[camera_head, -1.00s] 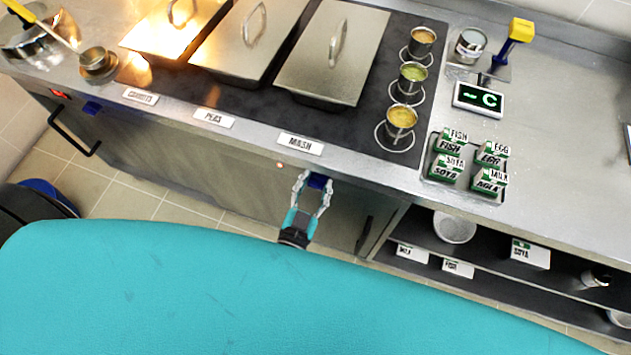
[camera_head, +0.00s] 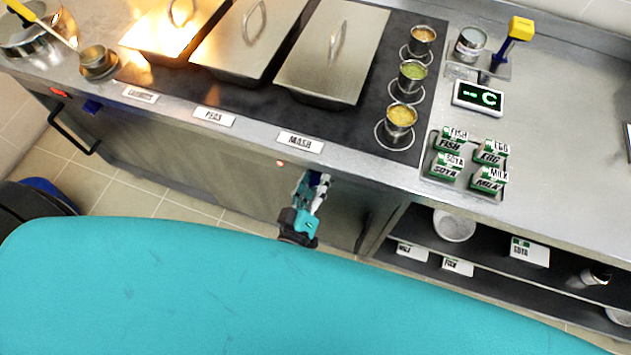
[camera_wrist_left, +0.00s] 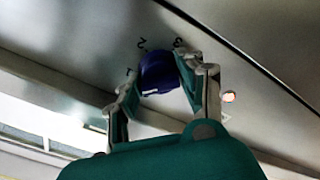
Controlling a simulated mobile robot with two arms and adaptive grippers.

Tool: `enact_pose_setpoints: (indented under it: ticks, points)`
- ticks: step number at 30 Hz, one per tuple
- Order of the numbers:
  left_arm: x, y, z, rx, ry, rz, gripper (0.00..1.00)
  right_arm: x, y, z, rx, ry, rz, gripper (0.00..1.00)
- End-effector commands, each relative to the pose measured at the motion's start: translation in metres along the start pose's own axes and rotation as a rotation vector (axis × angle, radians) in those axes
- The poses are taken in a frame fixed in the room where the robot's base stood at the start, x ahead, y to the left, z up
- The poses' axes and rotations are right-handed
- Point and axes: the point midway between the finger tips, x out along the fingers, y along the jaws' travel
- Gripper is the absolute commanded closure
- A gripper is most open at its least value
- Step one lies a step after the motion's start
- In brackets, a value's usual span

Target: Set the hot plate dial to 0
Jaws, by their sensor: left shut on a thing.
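The hot plate dial, a dark blue knob (camera_wrist_left: 158,70), sits on the steel front panel below the MASH label. My left gripper (camera_head: 313,185) is shut on it, with one teal-padded finger on each side in the left wrist view. Small numerals 1, 2 and 3 show on the panel around the knob in that view. A pale mark shows on the knob's lower side, but I cannot tell which number the dial is set to. In the head view the gripper covers most of the knob. My right gripper is not in view.
A small reddish light (camera_head: 280,163) glows on the panel near the dial. Another blue knob (camera_head: 92,106) is at the far left of the front, above a black handle (camera_head: 75,135). Lidded pans (camera_head: 335,50) stand on the counter above. An open shelf (camera_head: 500,262) lies to the right.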

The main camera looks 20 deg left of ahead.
Motion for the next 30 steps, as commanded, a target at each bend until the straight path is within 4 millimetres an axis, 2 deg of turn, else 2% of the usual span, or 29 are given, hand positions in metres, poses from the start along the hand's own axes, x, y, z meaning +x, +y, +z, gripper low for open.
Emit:
enact_pose_setpoints:
  ticks: [18,30]
  points:
    - [-0.001,-0.002,0.001,-0.558,-0.001,-0.002,0.94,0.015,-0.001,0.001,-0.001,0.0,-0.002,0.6]
    - [-0.001,-0.002,0.001,-0.76,-0.002,-0.003,0.94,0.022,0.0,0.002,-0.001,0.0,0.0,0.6]
